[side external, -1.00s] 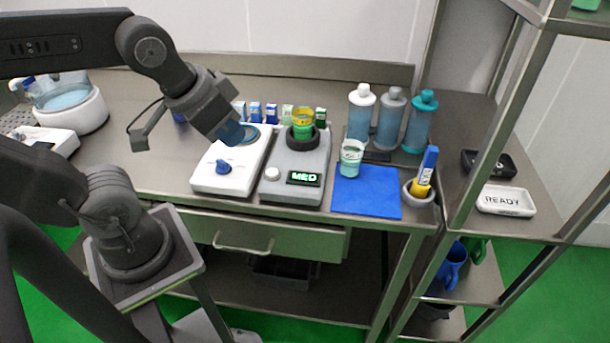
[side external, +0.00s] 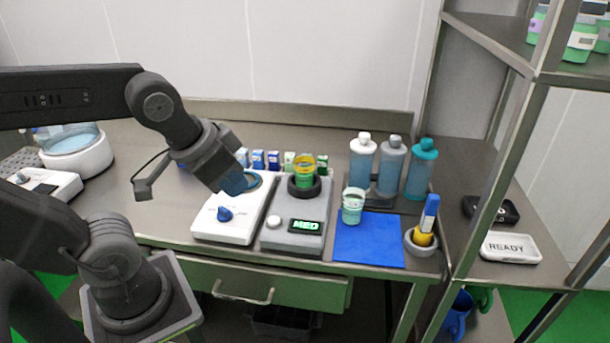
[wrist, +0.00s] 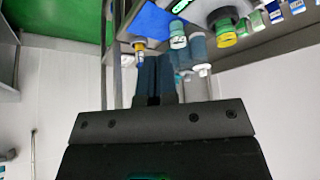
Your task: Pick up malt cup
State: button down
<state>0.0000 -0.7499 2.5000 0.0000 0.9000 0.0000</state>
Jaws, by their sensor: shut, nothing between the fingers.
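No label reading malt can be made out. A green cup with a yellow band (side external: 304,172) stands in the dark ring of the grey machine; it also shows in the wrist view (wrist: 226,36). A pale teal cup with a white label (side external: 353,206) stands at the back left of the blue mat, and shows in the wrist view (wrist: 178,38). My gripper (side external: 240,184) hangs over the back of the white machine, left of both cups and apart from them. Its blue-grey fingers (wrist: 155,72) are together and hold nothing.
The white machine (side external: 224,230) and grey machine (side external: 290,245) stand side by side. The blue mat (side external: 368,248) is mostly bare. Several bottles (side external: 390,168) stand behind it, and a grey holder (side external: 421,244) is at its right. Several cups (side external: 580,42) stand on the upper right shelf.

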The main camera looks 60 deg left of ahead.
aim_at(304, 176)
dwell(0.3)
jog(key=shift+c, duration=1.5)
grip_release()
jog(key=w+a+f+m+g+y, duration=0.4)
jog(key=a+f+m+g+y, duration=0.1)
jog(key=a+f+m+y, duration=0.45)
jog(key=w+d+f+m+t+y, duration=0.1)
jog(key=w+f+m+t, duration=0.1)
jog(key=w+m+t, duration=0.1)
jog(key=w+d+f+m+t+y, duration=0.1)
jog(key=w+f+m+t+y, duration=0.1)
jog(key=m, duration=0.6)
jog(key=w+d+f+m+t+y, duration=0.1)
jog(key=w+f+m+t, duration=0.2)
jog(key=w+m+t, duration=0.2)
jog(key=shift+w+d+f+t, duration=0.1)
jog(key=shift+w+f+t, duration=0.15)
jog(key=shift+w, duration=0.35)
jog(key=shift+w+f+t, duration=0.1)
jog(key=shift+w+t, duration=0.15)
jog(key=shift+w, duration=0.35)
jog(key=x, duration=1.3)
jog(key=shift+w+a, duration=0.25)
